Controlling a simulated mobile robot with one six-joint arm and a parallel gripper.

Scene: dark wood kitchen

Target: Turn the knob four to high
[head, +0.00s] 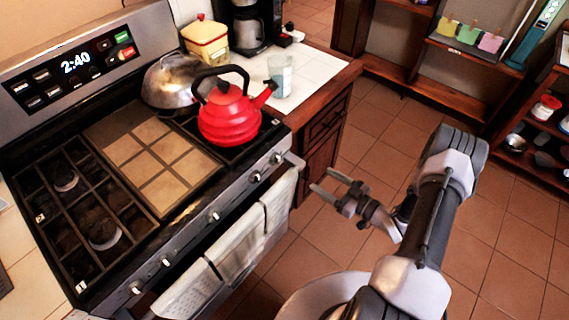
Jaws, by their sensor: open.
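The stove (160,235) stands at the left with a row of several silver knobs along its front edge. At the right end are one knob (277,158) and another knob (255,177). A middle knob (214,215) and two left knobs (165,262) sit further along. Which one is knob four cannot be told, nor can their settings be read. My gripper (322,180) is open and empty, to the right of the stove front. Its fingers point left toward the right-end knobs, apart from them.
A red kettle (230,118) and a metal domed pot (172,84) stand on the back right of the stove. Towels (235,240) hang on the oven handle below the knobs. A counter cabinet (325,125) stands beyond my gripper. Tiled floor (345,145) is clear around my arm.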

